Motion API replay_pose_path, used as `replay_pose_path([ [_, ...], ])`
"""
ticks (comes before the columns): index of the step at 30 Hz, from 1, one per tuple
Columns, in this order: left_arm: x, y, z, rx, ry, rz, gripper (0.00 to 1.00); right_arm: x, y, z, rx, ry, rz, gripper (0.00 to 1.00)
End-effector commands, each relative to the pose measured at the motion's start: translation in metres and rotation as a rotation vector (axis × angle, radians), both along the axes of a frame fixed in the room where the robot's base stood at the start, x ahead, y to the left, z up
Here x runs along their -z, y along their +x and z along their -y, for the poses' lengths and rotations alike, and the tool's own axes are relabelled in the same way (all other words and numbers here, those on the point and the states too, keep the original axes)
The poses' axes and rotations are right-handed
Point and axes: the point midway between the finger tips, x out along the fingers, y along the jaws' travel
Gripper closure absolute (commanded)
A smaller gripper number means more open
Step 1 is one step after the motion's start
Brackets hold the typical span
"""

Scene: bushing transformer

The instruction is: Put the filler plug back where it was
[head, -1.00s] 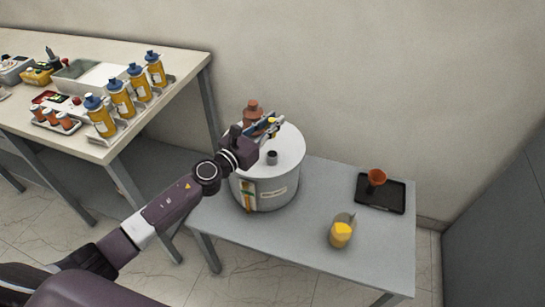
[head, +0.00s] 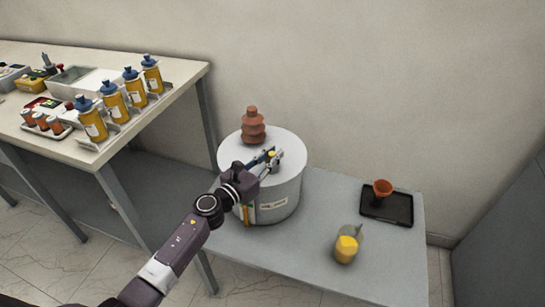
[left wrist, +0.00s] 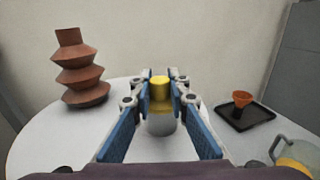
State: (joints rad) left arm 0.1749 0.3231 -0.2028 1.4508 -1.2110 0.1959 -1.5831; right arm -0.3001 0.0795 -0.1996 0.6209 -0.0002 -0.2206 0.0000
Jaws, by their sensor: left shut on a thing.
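The yellow filler plug (head: 271,154) is between the fingertips of my left gripper (head: 272,158), which is shut on it over the top of the white transformer tank (head: 286,190). In the left wrist view the plug (left wrist: 160,88) is upright between the blue-padded fingers (left wrist: 160,95). The grey filler neck (left wrist: 160,125) shows directly below the plug and lines up with it. I cannot tell whether the plug is seated in the neck or just above it. My right gripper is not in view.
A brown ribbed bushing (head: 253,127) stands on the tank behind the gripper. On the grey table (head: 300,270) are a black tray (head: 399,210) with an orange funnel (head: 382,188) and a jug with yellow contents (head: 346,248). A bench (head: 185,98) with several yellow bottles stands at left.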

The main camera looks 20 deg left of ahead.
Motion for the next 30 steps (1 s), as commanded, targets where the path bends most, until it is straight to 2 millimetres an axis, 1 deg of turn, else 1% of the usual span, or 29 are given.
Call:
replay_pose_path([
  [5, 0.004, 0.000, 0.000, 0.000, 0.001, 0.000, 1.00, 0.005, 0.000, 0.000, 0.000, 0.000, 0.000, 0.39],
  [6, 0.002, 0.000, 0.000, 0.000, 0.001, 0.000, 0.82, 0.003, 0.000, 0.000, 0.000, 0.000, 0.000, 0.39],
  [10, 0.002, 0.000, 0.000, 0.000, 0.000, 0.000, 0.67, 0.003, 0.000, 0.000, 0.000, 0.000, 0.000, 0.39],
  [17, 0.002, 0.000, 0.000, 0.000, 0.000, 0.000, 0.67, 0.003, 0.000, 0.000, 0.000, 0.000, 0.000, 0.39],
  [21, -0.003, 0.000, 0.000, 0.000, 0.000, 0.000, 0.67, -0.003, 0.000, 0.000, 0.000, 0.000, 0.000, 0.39],
  [24, 0.001, -0.013, -0.005, -0.001, 0.001, -0.002, 0.67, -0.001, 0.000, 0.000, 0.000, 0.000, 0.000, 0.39],
  [30, 0.001, -0.045, -0.016, 0.000, 0.002, -0.002, 0.67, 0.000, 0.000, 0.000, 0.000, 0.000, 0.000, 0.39],
])
